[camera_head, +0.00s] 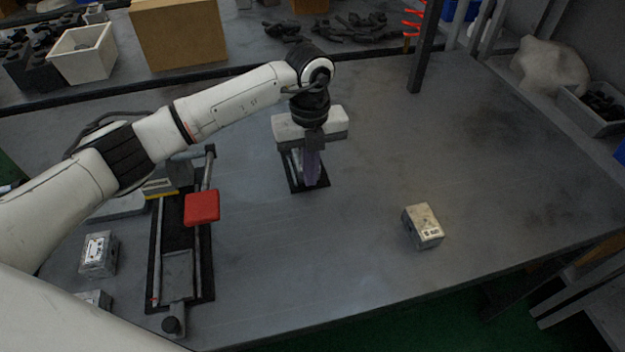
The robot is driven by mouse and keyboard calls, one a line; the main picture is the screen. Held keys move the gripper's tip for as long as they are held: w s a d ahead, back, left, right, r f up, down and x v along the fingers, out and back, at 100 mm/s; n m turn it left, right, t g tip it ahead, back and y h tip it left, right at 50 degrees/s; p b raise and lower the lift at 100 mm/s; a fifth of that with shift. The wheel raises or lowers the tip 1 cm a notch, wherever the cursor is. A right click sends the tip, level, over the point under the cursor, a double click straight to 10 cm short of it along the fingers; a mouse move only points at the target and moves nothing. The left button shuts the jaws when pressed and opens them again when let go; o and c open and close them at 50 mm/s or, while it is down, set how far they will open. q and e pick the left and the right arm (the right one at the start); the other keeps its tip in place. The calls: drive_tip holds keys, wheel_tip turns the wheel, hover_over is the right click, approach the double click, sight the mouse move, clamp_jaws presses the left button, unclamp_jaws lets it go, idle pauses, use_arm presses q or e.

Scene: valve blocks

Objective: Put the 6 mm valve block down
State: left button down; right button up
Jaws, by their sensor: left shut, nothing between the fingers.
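A valve block (423,226), beige on top with a small printed label, sits alone on the grey table right of centre. The label is too small to read for certain. Two more grey blocks with white labels, an upper one (98,254) and a partly hidden lower one (95,298), sit at the left. My left gripper (312,178) points down over a small black plate (295,184) near the middle of the table. Its fingers are shut and hold nothing. It is well apart from the beige-topped block. My right gripper is out of view.
A black fixture (204,260) with a red pad (202,207) and a lever stands left of the gripper. A dark post (425,50) rises at the back. A white bin (83,55) and cardboard box (178,32) stand behind. The table's right side (500,160) is clear.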

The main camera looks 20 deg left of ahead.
use_arm(q)
drive_tip(key=shift+w+a+r, duration=0.1)
drive_tip(key=shift+w, duration=0.05)
drive_tip(key=shift+s+d+p, duration=0.3)
drive_tip(key=shift+s+d, duration=0.05)
drive_tip(key=s+d, duration=0.1)
drive_tip(key=s+d+p, duration=0.1)
drive_tip(key=shift+s+r, duration=0.1)
drive_tip(key=shift+s, duration=0.25)
wheel_tip(320, 180, up, 10)
drive_tip(key=b, duration=0.1)
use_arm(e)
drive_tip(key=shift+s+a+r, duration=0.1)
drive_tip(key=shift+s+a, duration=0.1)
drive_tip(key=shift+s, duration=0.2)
